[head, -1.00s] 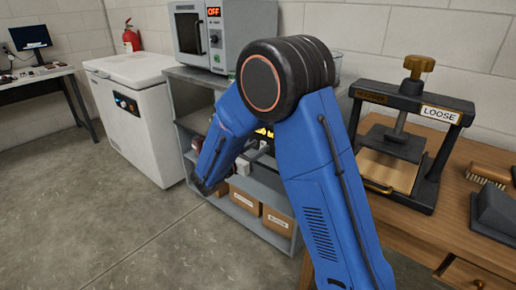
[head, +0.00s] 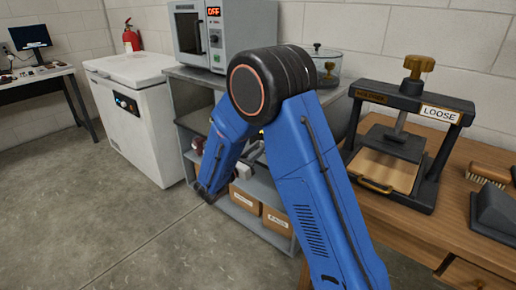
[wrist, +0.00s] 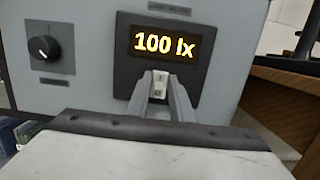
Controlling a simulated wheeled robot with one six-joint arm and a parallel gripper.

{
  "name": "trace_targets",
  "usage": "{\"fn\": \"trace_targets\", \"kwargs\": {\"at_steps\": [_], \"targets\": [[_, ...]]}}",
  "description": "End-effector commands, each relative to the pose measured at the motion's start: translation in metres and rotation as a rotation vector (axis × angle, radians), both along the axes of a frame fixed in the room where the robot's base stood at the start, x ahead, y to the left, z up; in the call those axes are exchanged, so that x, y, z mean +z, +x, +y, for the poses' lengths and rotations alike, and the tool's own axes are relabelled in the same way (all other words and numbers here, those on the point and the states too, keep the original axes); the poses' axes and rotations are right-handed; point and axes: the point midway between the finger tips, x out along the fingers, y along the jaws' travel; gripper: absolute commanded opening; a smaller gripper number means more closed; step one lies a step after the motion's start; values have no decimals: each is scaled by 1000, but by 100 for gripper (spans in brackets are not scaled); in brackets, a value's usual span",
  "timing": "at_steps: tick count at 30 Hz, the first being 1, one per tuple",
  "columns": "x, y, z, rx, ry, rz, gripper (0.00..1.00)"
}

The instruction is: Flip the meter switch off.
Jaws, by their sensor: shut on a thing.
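The meter (wrist: 205,98) is a grey-fronted unit with a dark panel in the wrist view. Its display (wrist: 164,43) is lit and reads "100 lx" in yellow. A small pale switch (wrist: 160,78) sits below the display. My gripper (wrist: 162,92) has its two grey fingers close together at the switch, one on each side, shut on it. The fingers hide part of the switch, and I cannot clearly tell its position. In the head view my blue arm covers most of the meter, and the fingers cannot be made out.
A black knob (wrist: 43,48) is left of the display. In the head view an oven-like unit (head: 228,40) reading "OFF" stands on the grey shelf, beside a white chest freezer (head: 130,130). A press (head: 405,140) labelled "LOOSE" stands on the wooden bench. The floor at left is clear.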

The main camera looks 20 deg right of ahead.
Motion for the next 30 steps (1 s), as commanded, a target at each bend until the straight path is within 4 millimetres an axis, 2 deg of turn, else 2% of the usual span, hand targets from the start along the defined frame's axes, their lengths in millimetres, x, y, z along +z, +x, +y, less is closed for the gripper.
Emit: {"fn": "trace_targets", "kwargs": {"at_steps": [9,19,20,22,30], "targets": [[-5,0,1,2,-116,-82,0],[-5,0,1,2,-121,-89,0],[-5,0,1,2,-121,-89,23],[-5,-1,1,2,-121,-89,39],[-5,-1,1,2,-121,-89,39]]}}
